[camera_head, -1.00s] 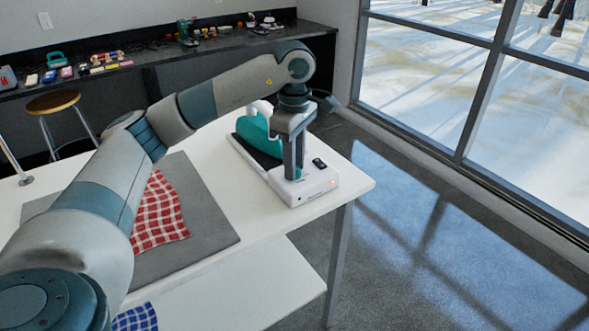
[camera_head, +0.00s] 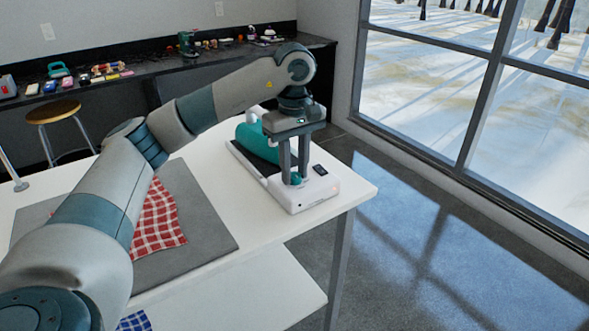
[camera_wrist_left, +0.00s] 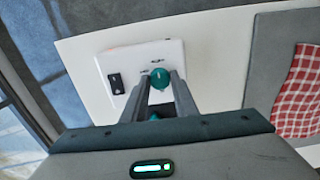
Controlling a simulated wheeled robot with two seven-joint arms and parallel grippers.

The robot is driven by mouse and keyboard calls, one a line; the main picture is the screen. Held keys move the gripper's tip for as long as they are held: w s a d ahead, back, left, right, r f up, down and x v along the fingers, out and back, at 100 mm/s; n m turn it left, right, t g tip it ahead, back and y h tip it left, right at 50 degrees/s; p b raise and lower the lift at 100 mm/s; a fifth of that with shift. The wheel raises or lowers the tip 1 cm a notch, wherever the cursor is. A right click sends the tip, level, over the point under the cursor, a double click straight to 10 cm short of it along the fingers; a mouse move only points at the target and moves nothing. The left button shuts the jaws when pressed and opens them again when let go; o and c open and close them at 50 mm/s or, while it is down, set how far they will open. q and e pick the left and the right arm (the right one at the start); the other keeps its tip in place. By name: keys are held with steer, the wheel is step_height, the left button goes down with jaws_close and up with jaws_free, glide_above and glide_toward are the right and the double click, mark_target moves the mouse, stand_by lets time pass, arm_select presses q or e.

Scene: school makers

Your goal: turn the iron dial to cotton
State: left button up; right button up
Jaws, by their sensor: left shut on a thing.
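The iron station is a white base (camera_head: 310,197) at the right end of the white table, with a teal iron (camera_head: 256,143) resting on it, partly hidden by my arm. A small round teal dial (camera_wrist_left: 160,76) sits on the base's top; marks beside it are too small to read. My left gripper (camera_head: 293,178) points down over the base, its two fingers on either side of the dial and shut on it. In the left wrist view the dial shows between the fingertips. My right gripper is not in view.
A dark switch panel (camera_head: 320,170) sits beside the dial on the base. A grey mat (camera_head: 205,232) with a red checked cloth (camera_head: 158,222) lies on the table to the left. A stool (camera_head: 54,112) and a cluttered dark counter (camera_head: 160,66) stand behind.

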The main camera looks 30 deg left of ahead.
mark_target(295, 175)
arm_select(q)
steer(key=shift+r, duration=0.1)
steer(key=o, duration=1.1)
steer(key=shift+c, duration=0.2)
steer(key=shift+r, duration=0.55)
step_height(295, 175, up, 3)
steer(key=shift+r, duration=0.15)
step_height(295, 175, up, 13)
steer(key=p, duration=0.2)
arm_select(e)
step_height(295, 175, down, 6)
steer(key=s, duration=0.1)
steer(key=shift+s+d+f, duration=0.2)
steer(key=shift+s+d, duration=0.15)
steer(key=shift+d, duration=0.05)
